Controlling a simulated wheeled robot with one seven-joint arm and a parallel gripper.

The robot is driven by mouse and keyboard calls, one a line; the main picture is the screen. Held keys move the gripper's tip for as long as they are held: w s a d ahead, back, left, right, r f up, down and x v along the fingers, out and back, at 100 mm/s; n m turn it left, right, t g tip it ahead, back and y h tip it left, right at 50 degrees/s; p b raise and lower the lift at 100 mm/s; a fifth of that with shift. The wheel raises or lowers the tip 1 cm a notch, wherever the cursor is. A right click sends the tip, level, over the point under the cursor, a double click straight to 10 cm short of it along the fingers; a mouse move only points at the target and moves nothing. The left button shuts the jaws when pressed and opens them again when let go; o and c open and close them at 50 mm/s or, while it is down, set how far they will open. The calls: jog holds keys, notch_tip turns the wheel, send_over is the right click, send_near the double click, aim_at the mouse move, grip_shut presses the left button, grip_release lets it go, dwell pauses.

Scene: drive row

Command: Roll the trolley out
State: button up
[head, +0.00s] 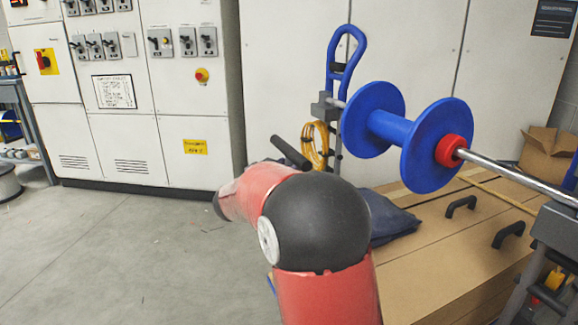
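No trolley can be made out for certain. A black bar (290,152), possibly a handle, shows just behind my arm; what it belongs to is hidden. A grey shelved frame (30,118) stands at the far left edge, cut off by the picture; I cannot tell whether it has wheels. My red arm with its black joint reaches forward from the bottom middle and bends left. My gripper is not visible, so its hold and its distance from the bar cannot be seen.
A blue spool (390,126) sits on a steel rod (520,182) at right, above brown boards (440,255) with black handles. A dark folded cloth (392,218) lies on them. Grey cabinets (130,150) line the back. The concrete floor (120,255) at left is mostly clear.

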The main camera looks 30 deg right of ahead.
jog(key=shift+w+d, duration=0.3)
jog(key=shift+d, duration=0.2)
grip_shut()
